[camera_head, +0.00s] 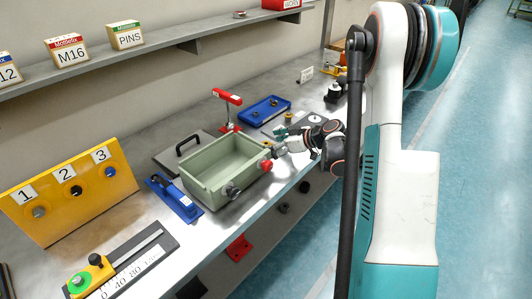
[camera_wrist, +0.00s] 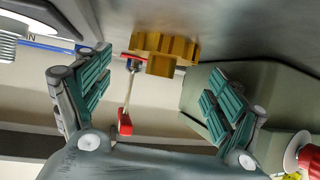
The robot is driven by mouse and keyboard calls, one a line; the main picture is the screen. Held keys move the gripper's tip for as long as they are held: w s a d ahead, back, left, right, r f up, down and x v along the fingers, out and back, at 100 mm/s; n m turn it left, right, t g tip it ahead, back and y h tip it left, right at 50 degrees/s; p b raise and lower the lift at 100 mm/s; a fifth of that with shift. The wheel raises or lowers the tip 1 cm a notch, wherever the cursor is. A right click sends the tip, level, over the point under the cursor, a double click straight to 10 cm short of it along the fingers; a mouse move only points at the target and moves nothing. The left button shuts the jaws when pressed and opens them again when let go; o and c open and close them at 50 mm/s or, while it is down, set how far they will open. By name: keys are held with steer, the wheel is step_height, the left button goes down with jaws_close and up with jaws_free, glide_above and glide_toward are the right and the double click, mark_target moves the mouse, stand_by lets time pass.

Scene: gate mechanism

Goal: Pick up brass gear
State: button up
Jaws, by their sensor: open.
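The brass gear (camera_wrist: 168,48), a toothed golden piece with a squarish hub, shows at the top middle of the wrist view, against the grey bench top. My gripper (camera_wrist: 158,85) is open, with a teal-padded finger on either side of the view and nothing between them. The gear lies beyond the fingertips, apart from them. In the head view my gripper (camera_head: 280,140) is low over the bench, just right of the green bin; I cannot make out the gear there for certain.
A red lever clamp (camera_head: 228,97) and a blue tray (camera_head: 250,119) with small brass pieces are behind. A yellow numbered panel (camera_head: 50,220) stands at left.

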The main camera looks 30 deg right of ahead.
steer(key=shift+w+a+f, duration=0.25)
steer(key=shift+w, duration=0.15)
steer(key=c, duration=1.4)
steer(key=shift+r, duration=0.15)
